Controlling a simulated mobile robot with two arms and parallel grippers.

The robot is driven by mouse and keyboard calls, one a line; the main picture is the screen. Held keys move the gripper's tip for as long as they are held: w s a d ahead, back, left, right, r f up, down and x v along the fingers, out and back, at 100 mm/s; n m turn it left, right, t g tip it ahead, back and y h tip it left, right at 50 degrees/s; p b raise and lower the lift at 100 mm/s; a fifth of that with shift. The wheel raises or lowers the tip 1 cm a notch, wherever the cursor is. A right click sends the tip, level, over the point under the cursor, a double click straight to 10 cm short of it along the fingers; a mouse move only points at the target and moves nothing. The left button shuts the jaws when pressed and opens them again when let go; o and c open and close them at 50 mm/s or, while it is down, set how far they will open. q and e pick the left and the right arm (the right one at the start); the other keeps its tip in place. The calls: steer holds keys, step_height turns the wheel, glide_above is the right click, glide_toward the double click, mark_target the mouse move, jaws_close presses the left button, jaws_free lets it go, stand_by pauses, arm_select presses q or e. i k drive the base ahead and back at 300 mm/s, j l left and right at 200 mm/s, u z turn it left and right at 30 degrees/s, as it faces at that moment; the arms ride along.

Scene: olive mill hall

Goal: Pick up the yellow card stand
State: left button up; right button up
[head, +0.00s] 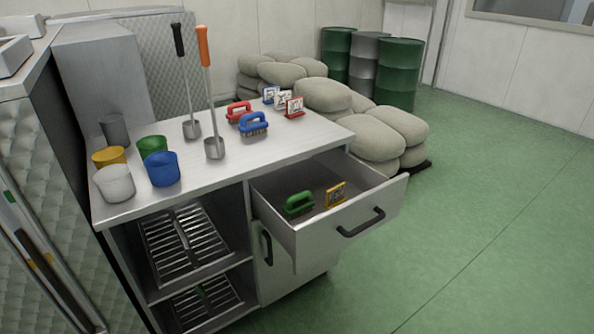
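The yellow card stand (336,194) stands inside the pulled-out drawer (345,231) of the metal cabinet, near the drawer's front. A green brush (299,204) lies in the same drawer, to the left of the stand. Other card stands are on the cabinet top (235,160) near its back edge: a red one (294,107), a white one (282,99) and a blue one (269,94). Neither of my grippers shows in the head view.
Cups, including a blue one (162,169), stand at the counter's left. Two long-handled ladles, one orange-handled (205,50), and red and blue brushes (253,124) stand mid-counter. Sacks (375,136) and drums (400,75) are behind. Green floor (480,220) at right is clear.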

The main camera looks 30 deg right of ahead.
mark_target(335, 196)
steer(key=l+z, duration=0.15)
steer(key=z, duration=1.1)
steer(key=i+j, duration=0.05)
